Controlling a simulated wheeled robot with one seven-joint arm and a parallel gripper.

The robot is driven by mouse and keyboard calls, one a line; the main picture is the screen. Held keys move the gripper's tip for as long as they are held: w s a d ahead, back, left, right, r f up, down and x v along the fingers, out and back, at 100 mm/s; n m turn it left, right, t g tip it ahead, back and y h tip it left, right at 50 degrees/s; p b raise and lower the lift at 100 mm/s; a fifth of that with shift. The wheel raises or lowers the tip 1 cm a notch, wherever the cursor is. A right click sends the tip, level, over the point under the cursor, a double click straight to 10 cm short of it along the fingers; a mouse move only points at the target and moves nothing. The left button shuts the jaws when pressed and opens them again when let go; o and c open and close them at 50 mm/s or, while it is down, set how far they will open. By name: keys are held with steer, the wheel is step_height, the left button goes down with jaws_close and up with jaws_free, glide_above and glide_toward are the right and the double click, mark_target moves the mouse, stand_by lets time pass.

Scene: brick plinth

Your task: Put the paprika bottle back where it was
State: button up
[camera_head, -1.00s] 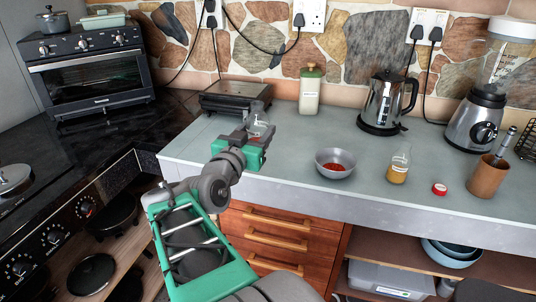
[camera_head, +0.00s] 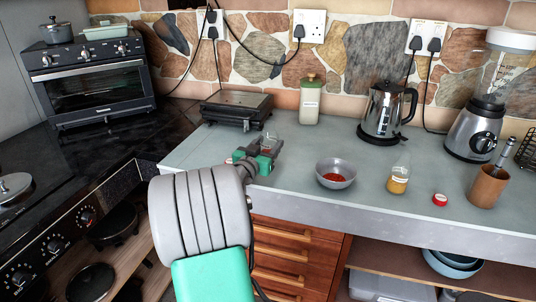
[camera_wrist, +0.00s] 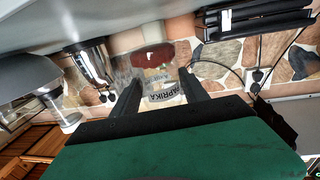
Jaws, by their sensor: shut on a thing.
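The paprika bottle (camera_wrist: 152,68) is clear, with dark red powder inside and a PAPRIKA label, and it sits between my gripper's fingers in the wrist view. My gripper (camera_head: 268,147) is shut on it. In the head view the bottle (camera_head: 271,138) is small and partly hidden by the fingers, over the left part of the grey counter (camera_head: 310,150), in front of the black grill. I cannot tell whether its base touches the counter.
A grey bowl (camera_head: 336,169) with red powder is right of my gripper. Farther right are a bottle of yellow-orange powder (camera_head: 398,183), a red cap (camera_head: 440,199) and a wooden cup (camera_head: 487,188).

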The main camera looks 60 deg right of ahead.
steer(key=shift+w+d+f, duration=0.1)
steer(key=shift+d+f, duration=0.05)
steer(key=shift+f, duration=1.6)
steer(key=shift+f+b, duration=0.2)
steer(key=shift+b, duration=0.2)
steer(key=o, duration=1.4)
steer(key=shift+o, duration=0.2)
steer(key=shift+r, duration=0.15)
